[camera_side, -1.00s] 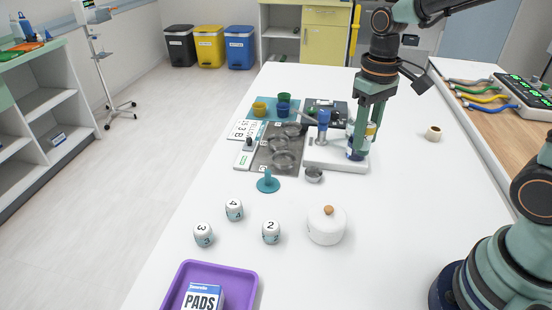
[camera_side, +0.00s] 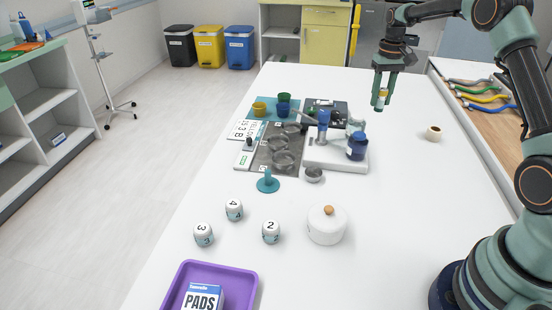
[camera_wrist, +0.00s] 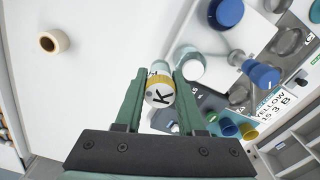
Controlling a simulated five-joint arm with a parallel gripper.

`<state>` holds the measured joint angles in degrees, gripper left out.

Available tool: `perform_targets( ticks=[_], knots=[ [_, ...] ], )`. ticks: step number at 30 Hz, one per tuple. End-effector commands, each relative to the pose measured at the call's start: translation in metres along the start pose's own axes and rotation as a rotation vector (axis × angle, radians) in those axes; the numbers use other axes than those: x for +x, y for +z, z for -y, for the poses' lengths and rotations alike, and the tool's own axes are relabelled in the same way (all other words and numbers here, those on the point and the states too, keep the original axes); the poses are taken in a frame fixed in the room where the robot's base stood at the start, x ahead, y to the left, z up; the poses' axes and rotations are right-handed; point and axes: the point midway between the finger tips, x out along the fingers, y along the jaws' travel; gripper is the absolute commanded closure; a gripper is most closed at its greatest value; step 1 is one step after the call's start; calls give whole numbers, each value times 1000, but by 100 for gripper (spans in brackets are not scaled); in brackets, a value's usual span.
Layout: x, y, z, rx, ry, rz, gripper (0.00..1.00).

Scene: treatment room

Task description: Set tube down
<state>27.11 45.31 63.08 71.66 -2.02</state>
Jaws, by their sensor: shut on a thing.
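My gripper (camera_side: 380,107) is shut on a small tube (camera_side: 384,94) with a yellow band. In the wrist view the tube (camera_wrist: 160,86) sits between the two green fingers, and its end facing the camera carries a black K on white. In the side view the gripper points down over the right rear of the white table (camera_side: 430,200), behind and to the right of the white stand (camera_side: 318,160). The tube's lower end is mostly hidden by the fingers. I cannot tell how high it is above the table.
The stand carries a blue-topped piece (camera_side: 323,118), a dark blue jar (camera_side: 357,148) and a white container (camera_side: 355,125). A tan roll (camera_side: 434,133) lies to the right of the gripper. A tray with clear dishes (camera_side: 285,161) is left of the stand. The table's right side is largely clear.

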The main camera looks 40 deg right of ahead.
Motion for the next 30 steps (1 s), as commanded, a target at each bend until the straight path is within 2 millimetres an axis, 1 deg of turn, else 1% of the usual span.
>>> perform_targets(
  ticks=[1,3,6,9,12,15,20,30],
  knots=[
    [9,-8,-18,30,0,3,100],
    [18,-16,-38,62,0,3,100],
    [29,-24,-63,102,0,1,100],
    [37,-29,-80,129,0,0,100],
    [42,-31,-91,146,0,-1,100],
    [45,-32,-96,153,0,-1,100],
    [54,-31,-96,153,0,1,100],
    [89,-31,-96,152,0,0,100]
  ],
)
